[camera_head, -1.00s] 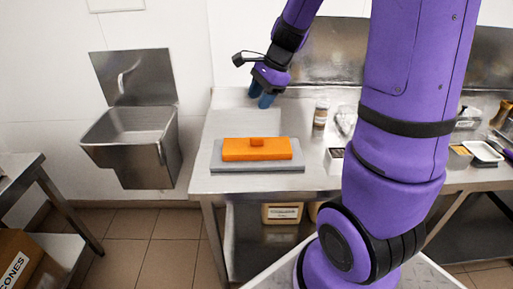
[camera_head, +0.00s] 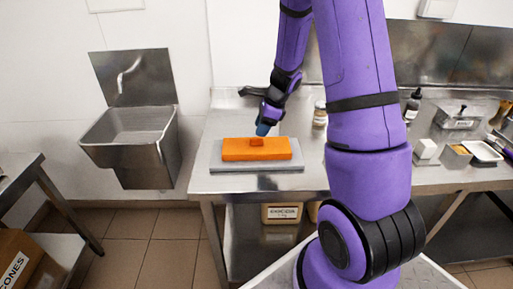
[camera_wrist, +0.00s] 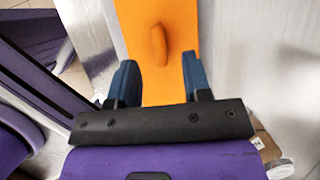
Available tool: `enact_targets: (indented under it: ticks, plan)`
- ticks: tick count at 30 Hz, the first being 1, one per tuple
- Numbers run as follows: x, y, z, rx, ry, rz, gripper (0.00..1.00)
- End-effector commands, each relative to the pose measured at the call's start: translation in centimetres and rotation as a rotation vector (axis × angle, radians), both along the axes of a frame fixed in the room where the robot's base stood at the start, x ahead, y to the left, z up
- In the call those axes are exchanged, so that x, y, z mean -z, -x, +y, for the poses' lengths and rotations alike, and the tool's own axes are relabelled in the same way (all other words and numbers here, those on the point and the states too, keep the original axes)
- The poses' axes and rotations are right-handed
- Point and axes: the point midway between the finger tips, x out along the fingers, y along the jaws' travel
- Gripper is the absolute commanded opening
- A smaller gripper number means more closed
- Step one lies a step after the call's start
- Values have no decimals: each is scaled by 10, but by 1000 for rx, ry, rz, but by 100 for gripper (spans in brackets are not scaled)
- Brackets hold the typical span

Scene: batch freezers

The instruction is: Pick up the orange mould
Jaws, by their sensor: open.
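The orange mould (camera_head: 243,151) is a flat rectangular block with a small raised knob (camera_head: 256,142) on top. It lies on a grey slab (camera_head: 230,169) near the front edge of the steel table. My gripper (camera_head: 264,129) is above the mould, just behind the knob. In the wrist view my two blue fingers (camera_wrist: 160,76) are spread apart and empty. There the orange mould (camera_wrist: 164,86) runs between and beyond them, and its knob (camera_wrist: 159,45) stands ahead of the fingertips, roughly midway between them. The exact height of the fingers above the mould is hard to tell.
A steel sink (camera_head: 134,128) hangs on the wall at left. A jar (camera_head: 320,113) stands on the table behind and right of the mould. Bottles, tubs and trays (camera_head: 484,151) stand farther right. The table left of the slab is clear.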

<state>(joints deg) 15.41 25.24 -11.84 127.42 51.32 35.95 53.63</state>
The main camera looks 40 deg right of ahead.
Motion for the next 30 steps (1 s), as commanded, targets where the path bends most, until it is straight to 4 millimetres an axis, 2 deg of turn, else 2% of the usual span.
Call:
enact_targets:
  ticks: [10,20,23,26,27,30]
  plan:
    - [41,-7,12,-1,-1,2,45]
    - [48,-9,15,-1,0,0,45]
    - [47,-9,15,-1,0,0,26]
    - [47,-9,15,-1,0,0,3]
    - [47,-9,15,-1,0,0,0]
    - [47,-9,15,-1,0,0,0]
